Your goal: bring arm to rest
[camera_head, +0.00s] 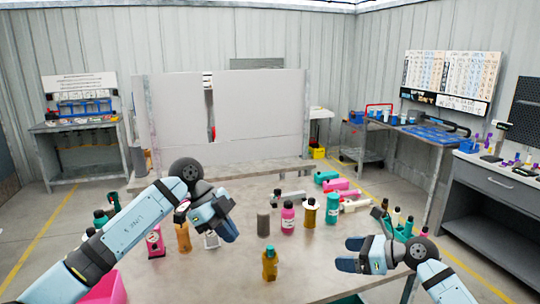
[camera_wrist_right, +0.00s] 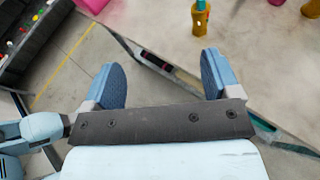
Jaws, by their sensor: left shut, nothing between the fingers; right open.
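My left arm (camera_head: 130,225) reaches in from the left over the table. Its gripper (camera_head: 230,235) points down and to the right above the table, shut and empty. It partly hides a light object behind it. My right gripper (camera_head: 348,254) is at the front right of the table, its fingers pointing left. In the right wrist view the right gripper (camera_wrist_right: 162,72) is open, with nothing between its spread fingers; the table edge and floor show beyond them.
The table (camera_head: 215,275) holds several bottles: a teal-and-orange one (camera_head: 270,264), a pink one (camera_head: 288,217), a gold one (camera_head: 310,213) and a teal one (camera_head: 332,208). A grey cylinder (camera_head: 263,222) stands near the middle. A pink bin (camera_head: 105,290) is at the front left.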

